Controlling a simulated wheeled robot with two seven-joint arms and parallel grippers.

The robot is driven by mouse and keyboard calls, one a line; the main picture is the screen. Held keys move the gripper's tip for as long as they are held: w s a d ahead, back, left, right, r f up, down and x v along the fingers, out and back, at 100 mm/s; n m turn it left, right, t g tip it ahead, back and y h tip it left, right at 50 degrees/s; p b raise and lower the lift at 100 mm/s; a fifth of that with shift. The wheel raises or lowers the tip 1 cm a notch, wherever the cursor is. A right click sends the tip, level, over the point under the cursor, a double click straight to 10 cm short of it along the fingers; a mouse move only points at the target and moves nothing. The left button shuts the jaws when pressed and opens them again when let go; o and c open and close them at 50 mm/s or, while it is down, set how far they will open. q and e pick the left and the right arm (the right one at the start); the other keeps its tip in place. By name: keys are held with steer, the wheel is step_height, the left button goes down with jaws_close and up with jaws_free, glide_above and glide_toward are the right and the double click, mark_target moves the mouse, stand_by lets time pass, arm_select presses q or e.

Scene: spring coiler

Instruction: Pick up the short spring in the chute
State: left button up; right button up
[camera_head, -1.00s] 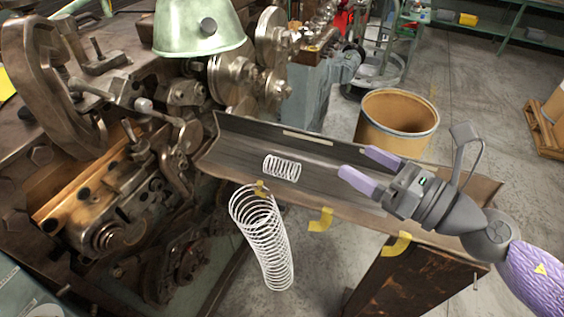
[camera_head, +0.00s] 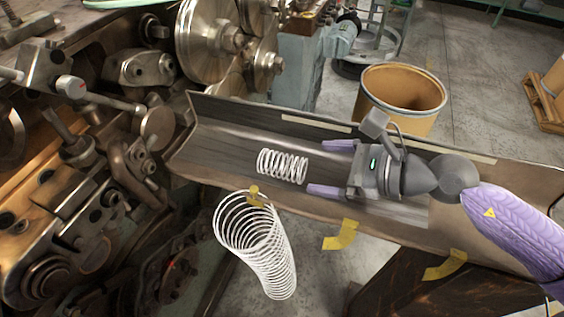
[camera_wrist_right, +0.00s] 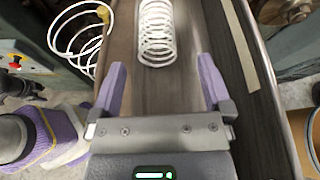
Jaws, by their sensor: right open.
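The short white spring (camera_head: 282,166) lies on its side in the metal chute (camera_head: 232,124). My right gripper (camera_head: 330,168) is open over the chute, just to the right of the spring. Its purple fingers point at the spring's near end and are spread wider than the spring. In the right wrist view the short spring (camera_wrist_right: 156,30) sits ahead of the fingertips, roughly midway between them, with nothing between the fingers (camera_wrist_right: 161,85). My left gripper is not in the head view.
A long white spring (camera_head: 262,250) hangs at the chute's front edge by a yellow hook (camera_head: 254,193). It also shows in the right wrist view (camera_wrist_right: 80,38). The coiler machine (camera_head: 110,150) fills the left. A brown drum (camera_head: 402,95) stands behind the chute.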

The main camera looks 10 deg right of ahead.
mark_target(304, 168)
steer(key=x, duration=0.6)
steer(key=shift+s+a+p, duration=0.15)
steer(key=shift+s+p, duration=0.05)
steer(key=shift+p, duration=0.2)
steer(key=shift+f, duration=0.1)
steer(key=c, duration=1.2)
